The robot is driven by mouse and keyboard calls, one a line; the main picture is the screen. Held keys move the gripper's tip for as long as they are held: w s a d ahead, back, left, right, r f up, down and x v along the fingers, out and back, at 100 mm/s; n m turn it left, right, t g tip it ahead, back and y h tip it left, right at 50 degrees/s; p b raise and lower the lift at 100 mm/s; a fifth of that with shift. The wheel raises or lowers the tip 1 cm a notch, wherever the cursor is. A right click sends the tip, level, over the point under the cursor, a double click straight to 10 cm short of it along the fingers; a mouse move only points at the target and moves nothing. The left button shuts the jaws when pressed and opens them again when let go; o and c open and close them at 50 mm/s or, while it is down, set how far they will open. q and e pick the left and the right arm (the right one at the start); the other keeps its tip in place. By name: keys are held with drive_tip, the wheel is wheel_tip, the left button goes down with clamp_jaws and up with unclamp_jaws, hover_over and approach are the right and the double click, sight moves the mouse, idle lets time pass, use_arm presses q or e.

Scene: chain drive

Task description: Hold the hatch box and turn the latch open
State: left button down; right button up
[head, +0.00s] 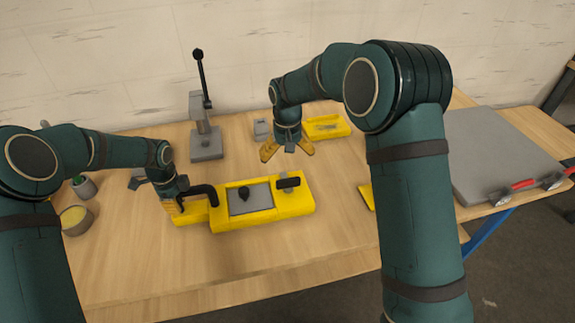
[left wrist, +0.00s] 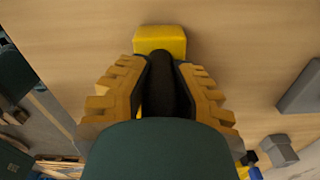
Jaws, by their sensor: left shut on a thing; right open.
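The yellow hatch box (head: 295,203) lies on the wooden table in the head view, with a grey hatch panel (head: 258,204) on its top. A dark knob (head: 244,193) sits on the panel, and a black latch bar (head: 288,183) lies at the panel's right edge. A black curved handle (head: 207,190) rises at the box's left end. My left gripper (head: 178,206) is shut on this handle; in the left wrist view its fingers flank the dark handle (left wrist: 163,82). My right gripper (head: 287,150) is open and empty, pointing down behind the box, apart from the latch.
A grey lever press (head: 206,143) stands behind the box. A yellow tray (head: 328,126) and a small grey block (head: 261,129) are at the back. Cups (head: 76,219) stand at the left. A grey slab (head: 500,155) lies at the right. The table front is clear.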

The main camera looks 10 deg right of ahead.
drive_tip(key=shift+r, duration=0.3)
use_arm(q)
drive_tip(key=c, duration=0.9)
unclamp_jaws()
drive_tip(key=shift+o, duration=0.2)
